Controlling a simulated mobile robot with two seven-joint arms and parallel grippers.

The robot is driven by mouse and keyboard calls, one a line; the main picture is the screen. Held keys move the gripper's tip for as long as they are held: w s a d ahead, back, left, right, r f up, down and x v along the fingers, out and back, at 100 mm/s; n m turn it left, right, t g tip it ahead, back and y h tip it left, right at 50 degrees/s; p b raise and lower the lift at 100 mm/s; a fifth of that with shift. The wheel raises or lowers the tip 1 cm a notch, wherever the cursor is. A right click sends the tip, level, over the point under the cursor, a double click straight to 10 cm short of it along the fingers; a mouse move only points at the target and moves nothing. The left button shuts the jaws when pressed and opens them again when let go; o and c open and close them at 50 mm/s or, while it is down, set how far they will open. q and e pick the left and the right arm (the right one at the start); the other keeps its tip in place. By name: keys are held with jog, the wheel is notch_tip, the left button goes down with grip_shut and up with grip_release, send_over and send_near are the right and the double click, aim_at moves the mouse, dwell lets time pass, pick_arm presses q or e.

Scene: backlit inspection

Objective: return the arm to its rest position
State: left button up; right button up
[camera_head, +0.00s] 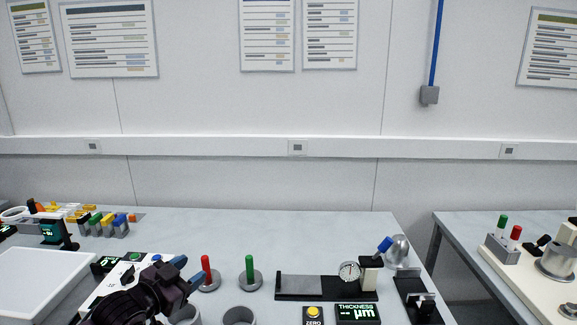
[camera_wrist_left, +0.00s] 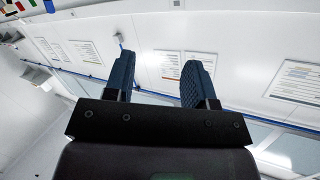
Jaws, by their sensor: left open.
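My left arm comes in at the bottom left of the head view, with its dark gripper (camera_head: 189,271) above the front of the table, pointing to the right. Its two blue fingers stand apart with nothing between them, as the left wrist view also shows (camera_wrist_left: 156,70). The gripper covers part of a white device with a green button. My right arm is not in view.
A red peg (camera_head: 206,267) and a green peg (camera_head: 249,267) stand close to the gripper's right. A dial gauge (camera_head: 349,271) and a thickness display (camera_head: 357,312) stand further right. A white panel (camera_head: 42,280) lies at the left. The table's back middle (camera_head: 270,228) is clear.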

pick_arm(q)
jog(key=s+a+f+n+g+y+b, duration=0.1)
jog(key=s+f+n+y+b, duration=0.1)
jog(key=s+f, duration=0.7)
jog(key=s+a+f+n+g+y+b, duration=0.1)
jog(key=s+a+f+n+y+b, duration=0.1)
jog(key=s+f, duration=0.8)
jog(key=s+a+f+n+g+y+b, duration=0.1)
jog(key=s+a+f+n+y+b, duration=0.1)
jog(key=s+f, duration=0.8)
notch_tip(320, 180, down, 5)
jog(key=shift+s+a+r+n+g+y+b, duration=0.1)
jog(key=shift+s+a+n+g+y+b, duration=0.15)
jog(key=shift+n+y+b, duration=0.65)
